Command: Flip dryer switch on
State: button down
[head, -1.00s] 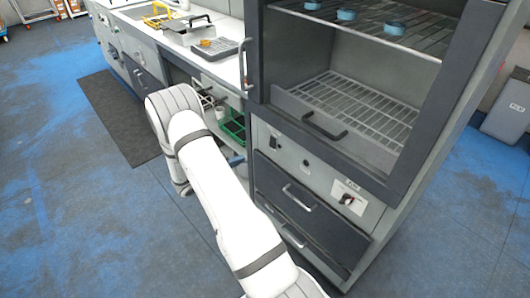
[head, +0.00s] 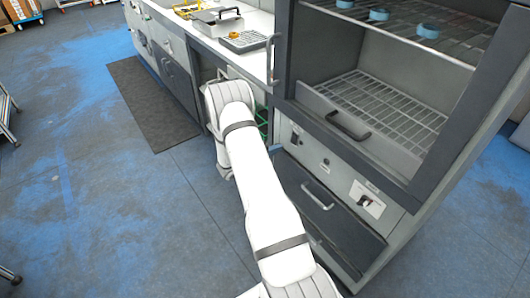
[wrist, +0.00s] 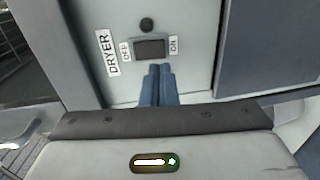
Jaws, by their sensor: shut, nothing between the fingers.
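The dryer switch (wrist: 150,48) is a dark rocker on a light panel in the wrist view. It sits between an OFF label (wrist: 125,50) on its left and an ON label (wrist: 173,45) on its right, with a DRYER label (wrist: 107,53) further left. My gripper (wrist: 157,70) is shut and empty, its blue fingertips just below the switch in the picture. I cannot tell whether they touch it. I cannot tell which way the rocker is tipped. In the head view my arm hides the gripper.
The dryer cabinet (head: 283,50) has an open upper compartment with wire racks (head: 385,112) and drawers (head: 325,215) below. A counter (head: 205,42) with trays runs to the left.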

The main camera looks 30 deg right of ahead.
aim_at(293, 142)
jog(key=d, duration=0.5)
jog(key=shift+w+d+f+p, duration=0.2)
jog(key=shift+f+p, duration=0.2)
jog(key=shift+d+f, duration=0.1)
jog(key=shift+d+b, duration=0.15)
jog(key=shift+b, duration=0.65)
jog(key=shift+a+f, duration=0.1)
jog(key=shift+a, duration=0.15)
jog(key=s+a+f+b, duration=0.1)
jog(key=a+f+b, duration=0.1)
jog(key=a, duration=1.1)
jog(key=shift+a+b, duration=0.2)
jog(key=shift+b, duration=0.35)
